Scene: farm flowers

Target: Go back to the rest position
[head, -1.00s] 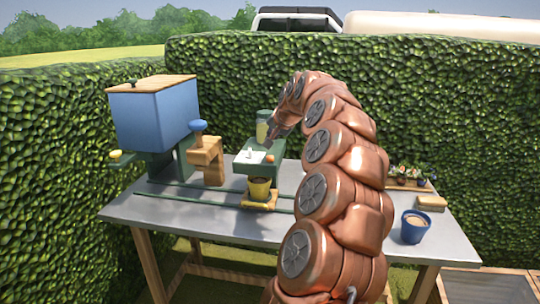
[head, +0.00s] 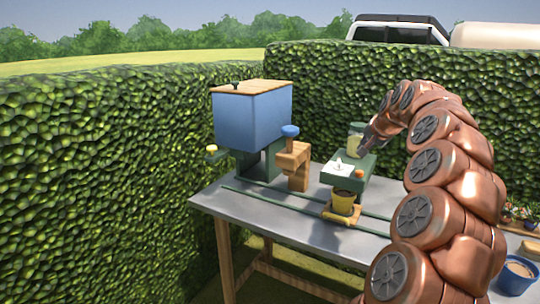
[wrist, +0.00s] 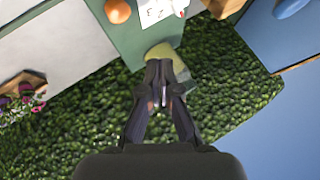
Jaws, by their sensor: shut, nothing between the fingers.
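My gripper (head: 369,142) is at the end of my copper-coloured arm, which arches up on the right of the head view and bends down toward the back of the table. In the wrist view my gripper (wrist: 164,82) has its dark fingers together with nothing held.
A blue pot (head: 517,275) stands at right. Hedges (head: 100,170) enclose the table.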

